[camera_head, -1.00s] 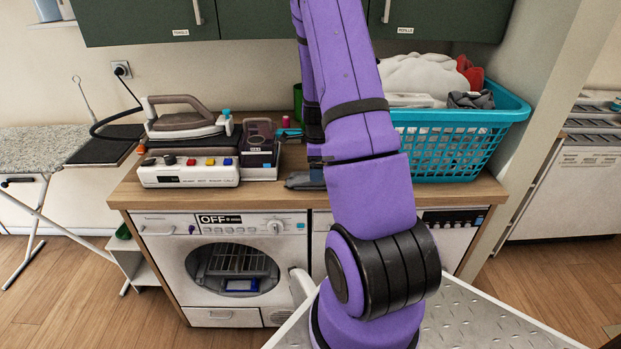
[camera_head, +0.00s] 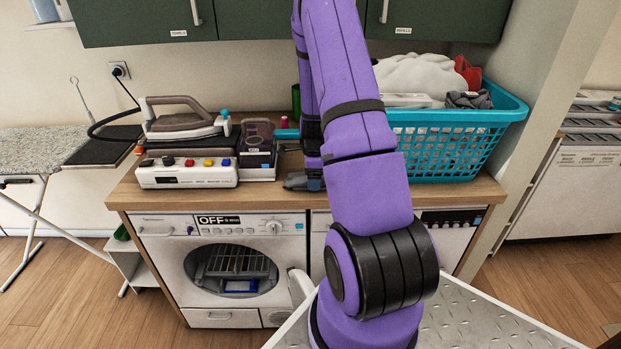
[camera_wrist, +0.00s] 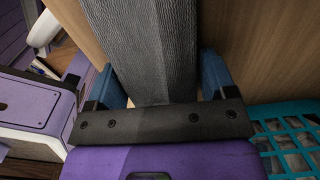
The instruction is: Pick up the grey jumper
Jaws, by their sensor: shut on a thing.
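The grey jumper (camera_wrist: 148,45) is a ribbed grey knit in the wrist view, running from the top edge down between the two blue fingers. My gripper (camera_wrist: 163,78) is shut on it, with one finger on each side of the cloth. Wooden worktop shows on both sides of the knit. The far end of the jumper is out of the wrist view. In the head view my purple arm hides most of the jumper and gripper.
An iron (camera_head: 183,122) and button box (camera_head: 187,173) are left. Green cupboards (camera_head: 260,20) hang above.

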